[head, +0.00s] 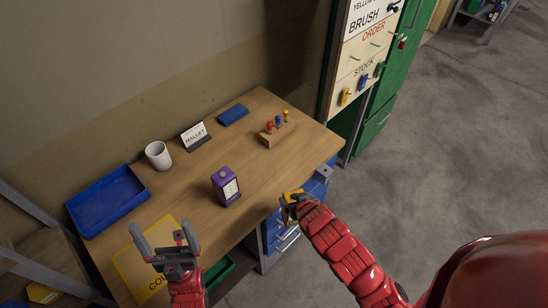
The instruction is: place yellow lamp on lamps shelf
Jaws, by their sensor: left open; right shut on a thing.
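My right gripper (287,207) is shut on a small yellow thing (293,195), which looks like the yellow lamp. It is held off the right front edge of the desk, and the gripper and arm hide part of it. My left gripper (164,238) is open and empty above the front left of the desk, over a yellow-bordered sheet (128,262). No shelf marked for lamps can be read in this view.
The wooden desk (185,190) holds a blue tray (108,200), white cup (158,155), WALLET sign (195,136), blue wallet-like item (233,115), purple device (226,186) and peg block (275,134). A labelled board (365,60) and green cabinet (395,75) stand behind. Open floor lies right.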

